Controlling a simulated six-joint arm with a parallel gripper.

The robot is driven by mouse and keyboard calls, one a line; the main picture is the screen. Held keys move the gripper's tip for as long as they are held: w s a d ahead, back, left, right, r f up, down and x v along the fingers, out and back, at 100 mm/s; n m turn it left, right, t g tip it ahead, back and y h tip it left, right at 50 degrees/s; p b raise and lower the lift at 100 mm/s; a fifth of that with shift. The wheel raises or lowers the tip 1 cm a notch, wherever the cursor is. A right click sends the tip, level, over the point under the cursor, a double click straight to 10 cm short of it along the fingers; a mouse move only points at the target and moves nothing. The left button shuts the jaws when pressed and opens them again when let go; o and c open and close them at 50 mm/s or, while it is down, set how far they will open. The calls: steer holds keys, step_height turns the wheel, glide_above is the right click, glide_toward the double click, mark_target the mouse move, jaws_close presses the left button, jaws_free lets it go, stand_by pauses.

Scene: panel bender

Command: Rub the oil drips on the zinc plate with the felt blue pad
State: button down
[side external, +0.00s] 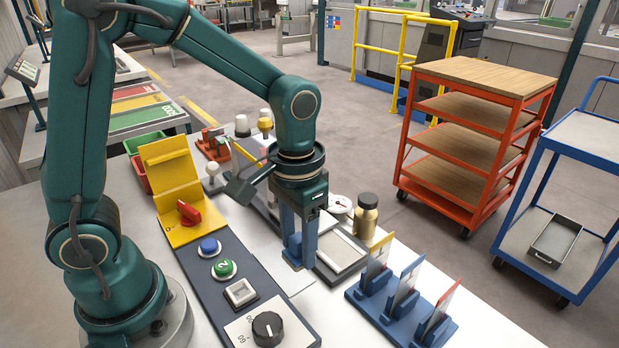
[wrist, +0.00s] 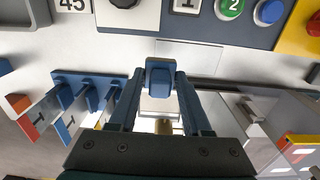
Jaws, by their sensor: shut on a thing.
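My gripper (wrist: 158,98) is shut on the felt blue pad (wrist: 159,76), which sits between the two fingertips in the wrist view. In the side view my gripper (side external: 299,240) points down, with the blue pad (side external: 293,252) low between its fingers. A pale, flat plate (wrist: 200,55), apparently the zinc plate, lies under and just beyond the pad; it also shows in the side view (side external: 268,264). My gripper hides part of it. I cannot tell whether the pad touches it. I cannot make out any oil drips on its visible part.
A dark control panel (side external: 240,290) with buttons and a knob runs along the left. A grey framed tray (side external: 342,262) and a gold jar (side external: 366,216) stand to the right. A blue rack (side external: 402,309) with upright cards is at the front right.

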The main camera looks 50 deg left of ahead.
steer(key=shift+r, duration=1.1)
